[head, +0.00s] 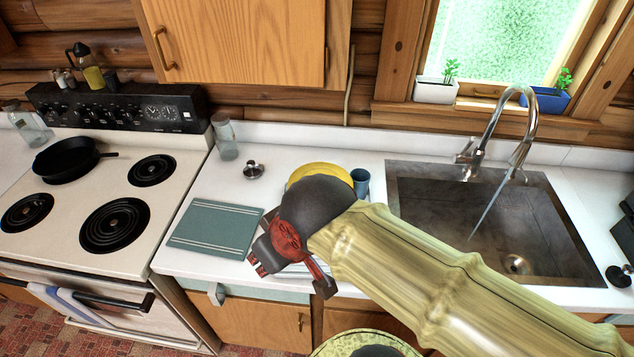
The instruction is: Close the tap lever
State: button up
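The chrome tap (527,100) arches over the dark sink (392,196) at the right. A thin stream of water (488,207) runs from its spout into the basin. The small tap lever (463,151) sticks out at the left of the tap's base; its exact position is hard to tell at this size. My gripper (292,272) is over the counter, left of the sink and well away from the tap. Its fingers look spread, with nothing seen between them. My arm hides part of the sink's front left edge.
A teal board (213,228), a yellow bowl (322,174) and a blue cup (361,182) lie near my gripper. A stove (80,190) with a black pan (66,158) is at the left. Two planters (436,91) (545,102) stand behind the tap on the windowsill.

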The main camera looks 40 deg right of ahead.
aim_at(458, 157)
jog(key=z, duration=2.4)
